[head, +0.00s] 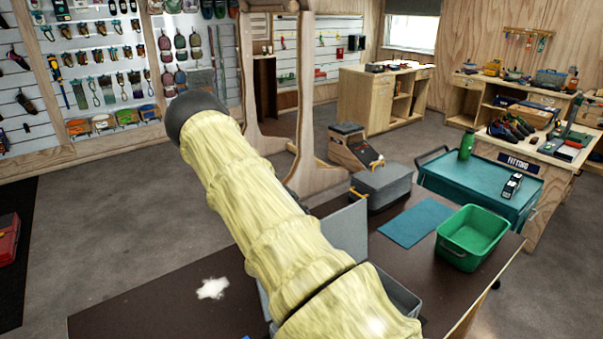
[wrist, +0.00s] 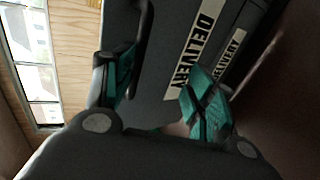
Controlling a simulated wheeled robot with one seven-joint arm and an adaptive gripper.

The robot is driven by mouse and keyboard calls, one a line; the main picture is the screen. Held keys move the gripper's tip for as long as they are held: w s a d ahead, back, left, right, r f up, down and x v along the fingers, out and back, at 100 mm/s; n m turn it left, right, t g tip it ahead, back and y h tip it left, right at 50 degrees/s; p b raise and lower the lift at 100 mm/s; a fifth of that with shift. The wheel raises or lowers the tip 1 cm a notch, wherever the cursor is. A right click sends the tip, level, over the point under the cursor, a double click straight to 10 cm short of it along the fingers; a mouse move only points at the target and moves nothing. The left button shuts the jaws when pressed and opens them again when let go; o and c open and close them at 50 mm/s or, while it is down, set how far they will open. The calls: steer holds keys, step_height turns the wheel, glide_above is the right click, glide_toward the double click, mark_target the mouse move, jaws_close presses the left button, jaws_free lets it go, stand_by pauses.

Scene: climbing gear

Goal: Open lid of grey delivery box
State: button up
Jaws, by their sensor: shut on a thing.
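The grey delivery box (head: 402,297) is on the dark table, mostly hidden behind my arm in the head view. A grey upright panel, apparently its raised lid (head: 346,232), shows just right of my arm. In the wrist view a dark grey panel with a cream DELIVERY label (wrist: 188,50) fills the middle, with a dark handle (wrist: 143,30) on its left side. My gripper (wrist: 160,92) has its teal-padded fingers on either side of this panel, the left one close by the handle. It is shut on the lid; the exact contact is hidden. The head view hides my gripper.
The dark table (head: 145,300) has a white patch (head: 213,289) at left. A green bin (head: 472,236), a teal mat (head: 416,222) and a second grey container (head: 382,184) are to the right. A teal cart (head: 475,185) stands behind.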

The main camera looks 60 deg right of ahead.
steer(key=shift+w+f, duration=0.1)
steer(key=shift+f, duration=0.1)
steer(key=shift+c, duration=0.3)
steer(key=shift+w+d+r, duration=0.1)
steer(key=shift+w, duration=0.2)
steer(key=shift+c, duration=0.2)
steer(key=v, duration=0.7)
steer(key=shift+s+r, duration=0.1)
steer(key=shift+r, duration=0.05)
